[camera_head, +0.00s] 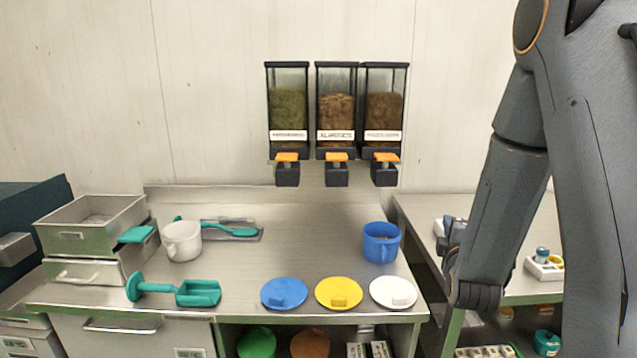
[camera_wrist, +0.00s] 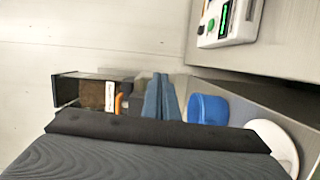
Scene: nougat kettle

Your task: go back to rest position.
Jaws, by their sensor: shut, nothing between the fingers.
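My arm (camera_head: 510,190) hangs down at the right of the head view, over the gap between the main counter and the side table. My gripper (camera_wrist: 160,98) shows in the wrist view as two blue-grey fingers closed together, with nothing between them. The fingers point into free space, with a dispenser to one side of them in the picture and the blue mug (camera_wrist: 207,109) to the other. In the head view I cannot make out the fingertips clearly.
Three wall dispensers (camera_head: 336,105) hang above the steel counter (camera_head: 290,240). On it stand a blue mug (camera_head: 381,243), a white mug (camera_head: 182,241), teal scoops (camera_head: 198,293), and blue, yellow and white lids (camera_head: 393,292). Metal drawers (camera_head: 95,225) stand left. A side table (camera_head: 515,290) is right.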

